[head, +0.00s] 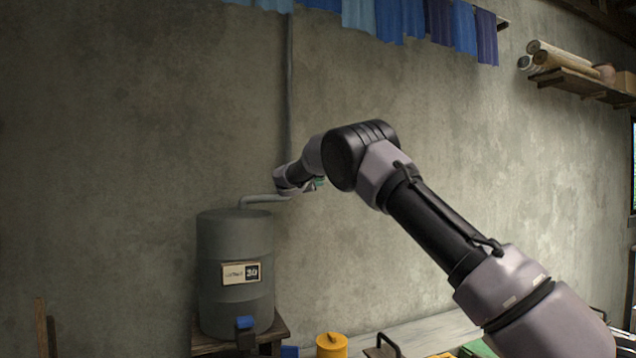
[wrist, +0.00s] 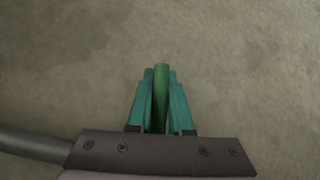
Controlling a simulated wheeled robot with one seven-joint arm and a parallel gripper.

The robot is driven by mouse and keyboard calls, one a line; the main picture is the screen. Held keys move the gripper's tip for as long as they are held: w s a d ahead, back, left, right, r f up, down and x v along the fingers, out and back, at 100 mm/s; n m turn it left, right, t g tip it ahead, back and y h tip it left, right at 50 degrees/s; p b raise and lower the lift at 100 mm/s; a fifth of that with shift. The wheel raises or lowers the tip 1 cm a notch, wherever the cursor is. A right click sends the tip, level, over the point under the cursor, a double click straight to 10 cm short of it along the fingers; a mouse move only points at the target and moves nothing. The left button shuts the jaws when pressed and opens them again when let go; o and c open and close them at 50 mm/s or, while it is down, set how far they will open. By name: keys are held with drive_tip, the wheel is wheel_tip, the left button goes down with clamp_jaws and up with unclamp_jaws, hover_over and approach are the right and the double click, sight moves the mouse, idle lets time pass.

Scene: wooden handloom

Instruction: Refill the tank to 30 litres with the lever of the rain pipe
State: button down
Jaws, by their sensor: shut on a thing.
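The grey tank (head: 225,245) stands on a wooden stand at the lower left of the head view. A label (head: 241,272) on its front has a dark square that appears to read 30. The grey rain pipe (head: 290,90) runs down the wall and bends to a spout (head: 262,199) over the tank's top. My gripper (head: 318,184) is at the pipe, mostly hidden by my arm. In the wrist view, the teal fingers (wrist: 161,100) are shut on the green lever (wrist: 161,95), which stands between them. Any water flow cannot be made out.
A blue tap (head: 245,323) sits low on the tank's front. A yellow canister (head: 331,345) stands to the right of the tank's stand (head: 279,331). Blue cloths (head: 400,18) hang above, and a shelf (head: 580,84) with rolls is at upper right. The wall between is bare.

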idle(0.8)
drive_tip(key=s+a+r+n+t+y, duration=0.2)
drive_tip(key=a+r+n+t+y, duration=0.2)
drive_tip(key=n, duration=0.9)
drive_tip(key=shift+a+r+t, duration=0.75)
drive_tip(key=shift+r+t, duration=1.15)
drive_tip(key=shift+t, duration=0.3)
drive_tip(key=shift+s, duration=0.15)
drive_tip(key=c, duration=0.8)
unclamp_jaws()
drive_tip(key=shift+c, duration=0.2)
drive_tip(key=d+v, duration=0.1)
drive_tip(key=v, duration=0.9)
drive_tip(key=shift+s+a+f, duration=0.25)
drive_tip(key=shift+s+a, duration=0.05)
drive_tip(key=shift+a, duration=0.25)
